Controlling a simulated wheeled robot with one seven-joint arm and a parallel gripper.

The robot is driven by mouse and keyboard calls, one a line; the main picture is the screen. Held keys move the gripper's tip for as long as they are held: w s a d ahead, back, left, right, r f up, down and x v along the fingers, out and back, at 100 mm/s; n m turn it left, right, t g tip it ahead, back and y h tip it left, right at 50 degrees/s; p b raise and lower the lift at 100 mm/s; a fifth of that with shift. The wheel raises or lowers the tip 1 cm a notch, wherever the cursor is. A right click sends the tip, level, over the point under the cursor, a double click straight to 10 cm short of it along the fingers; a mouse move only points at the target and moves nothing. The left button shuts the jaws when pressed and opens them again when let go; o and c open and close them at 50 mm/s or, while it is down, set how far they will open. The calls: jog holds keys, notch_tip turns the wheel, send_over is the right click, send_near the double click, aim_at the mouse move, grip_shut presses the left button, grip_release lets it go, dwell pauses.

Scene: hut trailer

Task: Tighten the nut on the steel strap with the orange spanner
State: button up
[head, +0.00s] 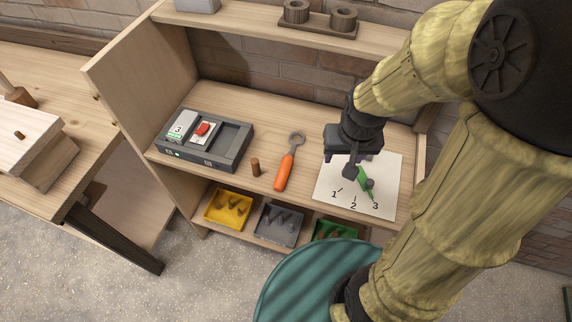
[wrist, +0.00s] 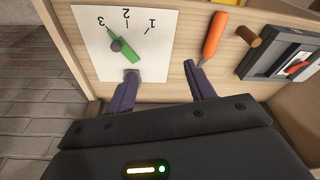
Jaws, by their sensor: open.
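The orange spanner (head: 285,170) lies on the wooden bench top, left of my gripper (head: 352,170). Its grey ring head points to the back. Its orange handle (wrist: 212,36) shows at the top of the wrist view. My gripper (wrist: 160,70) is open and empty, above the back left part of a white sheet (head: 330,187). On the sheet, a green pointer (head: 365,180) with a dark knob points at the 3; it also shows in the wrist view (wrist: 124,48). I cannot make out a steel strap or a nut in either view.
Left of the spanner stand a brown peg (head: 255,167) and a grey tray (head: 240,150) with a red switch. Yellow (head: 226,224), grey (head: 262,240) and green bins are on the shelf below.

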jog(key=w+a+m+g, duration=0.1)
jog(key=w+a, duration=0.3)
jog(key=w, duration=0.1)
jog(key=m+g+p, duration=0.1)
jog(key=m+p, duration=0.1)
send_over(286, 161)
jog(key=shift+f, duration=0.4)
notch_tip(286, 161, down, 12)
jog(key=shift+f+p, duration=0.15)
jog(key=shift+p, duration=0.95)
jog(key=shift+f, duration=0.1)
